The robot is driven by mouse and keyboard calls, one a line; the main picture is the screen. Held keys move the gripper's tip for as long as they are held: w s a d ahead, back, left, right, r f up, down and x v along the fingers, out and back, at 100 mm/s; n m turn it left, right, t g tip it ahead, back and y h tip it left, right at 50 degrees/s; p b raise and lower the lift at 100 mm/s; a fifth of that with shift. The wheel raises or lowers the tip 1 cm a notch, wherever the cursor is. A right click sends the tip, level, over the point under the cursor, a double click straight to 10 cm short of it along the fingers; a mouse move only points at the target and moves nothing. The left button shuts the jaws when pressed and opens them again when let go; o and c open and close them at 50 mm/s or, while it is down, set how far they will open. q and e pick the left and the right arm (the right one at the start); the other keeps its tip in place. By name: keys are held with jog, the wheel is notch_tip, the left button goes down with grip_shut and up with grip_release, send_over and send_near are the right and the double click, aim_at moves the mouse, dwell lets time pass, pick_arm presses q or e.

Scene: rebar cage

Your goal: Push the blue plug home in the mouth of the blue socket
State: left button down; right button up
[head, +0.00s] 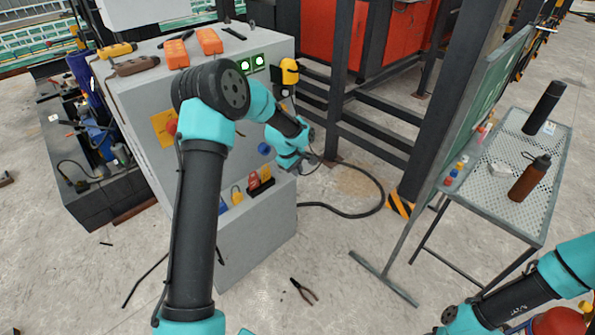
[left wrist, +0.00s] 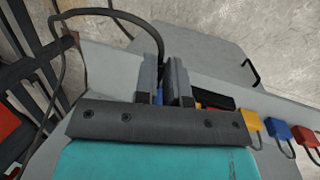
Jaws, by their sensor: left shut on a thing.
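My left gripper (head: 302,166) is at the front of the grey cabinet, to the right of a round blue fitting on the cabinet face, which looks like the blue socket (head: 264,149). In the left wrist view the two fingers (left wrist: 163,82) are shut on the blue plug (left wrist: 159,97); only a small blue patch of it shows between them. A black cable runs away from the fingers. In the head view the plug is hidden by the gripper and wrist. I cannot tell whether the plug touches the socket. My right gripper is out of view; only part of that arm shows.
The loose black cable (head: 382,205) curves over the floor. Pliers (head: 304,291) lie on the floor. A perforated metal table (head: 535,215) holds bottles at right.

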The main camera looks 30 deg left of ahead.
pick_arm(q)
jog(key=shift+w+a, duration=0.3)
jog(key=shift+a, duration=0.5)
jog(key=shift+w+a, duration=0.25)
jog(key=shift+a, duration=0.6)
jog(key=shift+w+a, duration=0.3)
jog(key=shift+a, duration=0.5)
jog(key=shift+w+a, duration=0.3)
jog(key=shift+a, duration=0.6)
jog(key=shift+w+a, duration=0.3)
jog(key=shift+a, duration=0.6)
jog(key=c, duration=1.1)
grip_release()
jog(key=v, duration=1.7)
jog(key=shift+r, duration=0.2)
